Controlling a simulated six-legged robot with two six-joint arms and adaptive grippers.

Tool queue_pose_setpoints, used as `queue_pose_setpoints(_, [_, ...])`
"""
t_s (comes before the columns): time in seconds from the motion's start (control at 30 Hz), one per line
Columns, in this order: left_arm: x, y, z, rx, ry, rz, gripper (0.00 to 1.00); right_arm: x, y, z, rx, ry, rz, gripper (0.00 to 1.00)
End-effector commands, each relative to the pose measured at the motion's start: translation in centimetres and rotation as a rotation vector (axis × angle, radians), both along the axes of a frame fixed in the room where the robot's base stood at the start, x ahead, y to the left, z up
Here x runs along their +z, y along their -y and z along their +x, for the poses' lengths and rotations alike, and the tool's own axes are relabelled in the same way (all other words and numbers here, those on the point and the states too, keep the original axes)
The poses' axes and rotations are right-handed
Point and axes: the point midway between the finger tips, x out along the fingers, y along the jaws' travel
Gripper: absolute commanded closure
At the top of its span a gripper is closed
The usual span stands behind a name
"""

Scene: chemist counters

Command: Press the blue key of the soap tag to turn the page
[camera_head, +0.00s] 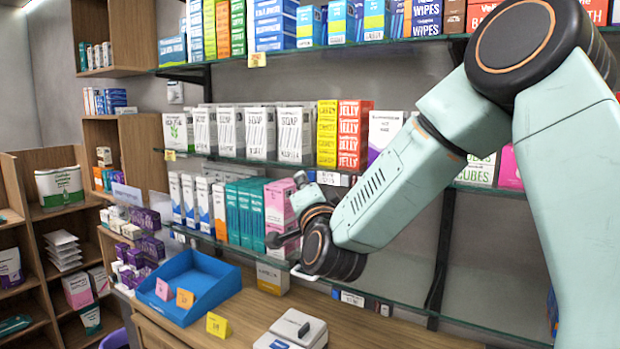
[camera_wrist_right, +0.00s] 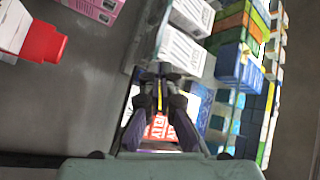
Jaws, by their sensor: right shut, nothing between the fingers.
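White SOAP boxes (camera_head: 295,135) stand on the middle shelf; they also show in the right wrist view (camera_wrist_right: 180,50). A small white tag with a dark bluish part (camera_head: 328,178) is on that shelf's front edge, below the red JELLY boxes (camera_head: 354,134). Its page and blue key are too small to make out, and I cannot tell whether it is the soap tag. My right gripper (camera_head: 300,181) is shut and empty, just left of this tag; I cannot tell whether it touches anything. It also shows in the right wrist view (camera_wrist_right: 160,78). My left gripper is not in view.
Teal boxes (camera_head: 245,212) and a pink box (camera_head: 280,208) stand on the glass shelf below. A blue tray (camera_head: 205,300) and a white device (camera_head: 292,330) are on the wooden counter. My right arm covers much of the right side.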

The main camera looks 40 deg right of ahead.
Motion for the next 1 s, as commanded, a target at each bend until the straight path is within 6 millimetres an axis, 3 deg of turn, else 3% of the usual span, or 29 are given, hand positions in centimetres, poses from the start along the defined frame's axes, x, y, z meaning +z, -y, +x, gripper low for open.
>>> queue_pose_setpoints(0.6, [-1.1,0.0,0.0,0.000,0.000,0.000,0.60,0.0,-4.1,-1.6,0.003,-0.001,-0.004,1.00])
queue_pose_setpoints(1.0, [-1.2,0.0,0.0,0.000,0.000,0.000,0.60,0.0,-4.6,-1.9,0.000,0.000,0.000,1.00])
